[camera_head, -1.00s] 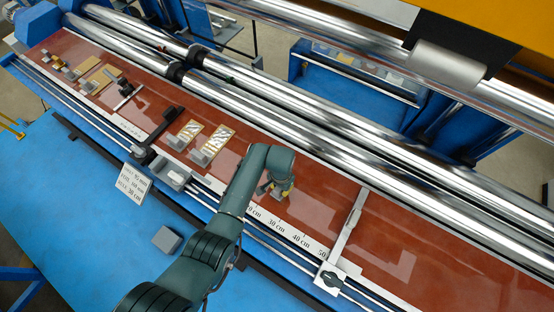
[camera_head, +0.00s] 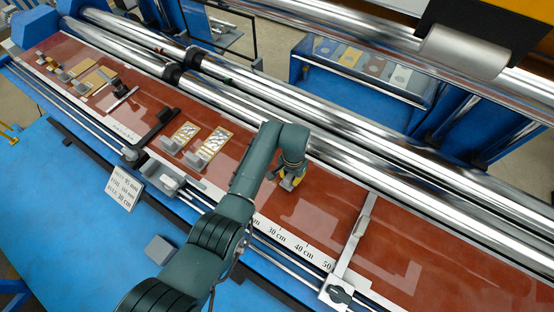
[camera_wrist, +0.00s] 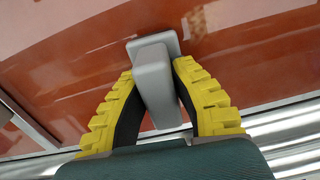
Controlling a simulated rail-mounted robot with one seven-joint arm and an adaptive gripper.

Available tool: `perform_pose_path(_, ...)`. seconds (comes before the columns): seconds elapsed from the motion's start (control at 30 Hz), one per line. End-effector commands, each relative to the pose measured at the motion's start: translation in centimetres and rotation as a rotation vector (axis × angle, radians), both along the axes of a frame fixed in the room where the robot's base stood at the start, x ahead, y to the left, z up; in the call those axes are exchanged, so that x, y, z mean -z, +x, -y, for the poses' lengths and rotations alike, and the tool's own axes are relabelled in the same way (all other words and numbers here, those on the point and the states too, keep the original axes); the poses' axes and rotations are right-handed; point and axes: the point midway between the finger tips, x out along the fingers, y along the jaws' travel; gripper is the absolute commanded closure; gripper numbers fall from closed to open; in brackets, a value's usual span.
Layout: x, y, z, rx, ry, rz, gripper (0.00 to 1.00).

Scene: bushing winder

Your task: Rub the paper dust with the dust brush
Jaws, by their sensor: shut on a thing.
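My gripper (camera_head: 290,182) is over the red surface (camera_head: 330,205), between the centimetre scale and the chrome rollers. In the wrist view its yellow-ridged fingers (camera_wrist: 159,105) are shut on the grey block handle of a tool, which I take to be the dust brush (camera_wrist: 155,82). The tool's flat grey end lies toward the red surface; whether it touches cannot be told. In the head view, the gripper and arm hide most of the tool. I cannot make out paper dust clearly; only faint dark specks and reflections show on the red surface.
Long chrome rollers (camera_head: 400,165) run behind the red surface. A metal crossbar (camera_head: 355,238) stands right of my gripper. Tan plates with grey-handled pieces (camera_head: 208,145) and a black arm (camera_head: 158,128) lie to the left. A grey block (camera_head: 160,250) sits on the blue front table.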

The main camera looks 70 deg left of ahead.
Motion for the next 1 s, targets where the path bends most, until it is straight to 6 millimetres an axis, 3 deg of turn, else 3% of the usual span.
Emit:
perform_pose_path(0.03,-1.4,0.2,-0.1,0.002,0.005,0.005,1.0)
perform_pose_path(0.6,-6.3,0.7,0.5,0.017,0.005,0.005,1.0)
perform_pose_path(1.0,-6.6,0.8,0.5,0.018,0.005,0.005,1.0)
